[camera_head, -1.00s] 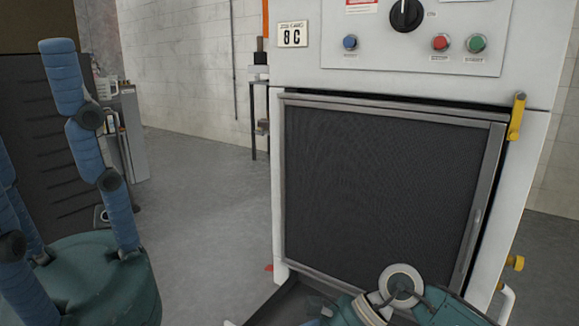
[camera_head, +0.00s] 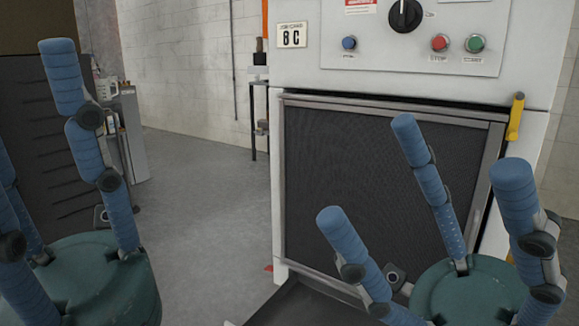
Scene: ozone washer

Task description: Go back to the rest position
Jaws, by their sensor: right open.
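My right gripper (camera_head: 430,205) stands at the lower right with its blue padded fingers pointing up and spread apart. It is open, with nothing between the fingers. It is in front of the washer's dark mesh door (camera_head: 340,190), which looks closed in its metal frame. My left gripper (camera_head: 50,170) is at the left edge, fingers pointing up over its teal palm. One of its fingers shows whole; the others are partly cut off by the picture edge, so its opening is unclear.
The washer's white front carries a control panel (camera_head: 420,35) with a black knob and coloured buttons. A yellow handle (camera_head: 516,117) is at the door's upper right. A dark ledge (camera_head: 300,300) juts out below the door. Grey floor (camera_head: 200,200) is clear between the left gripper and the washer.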

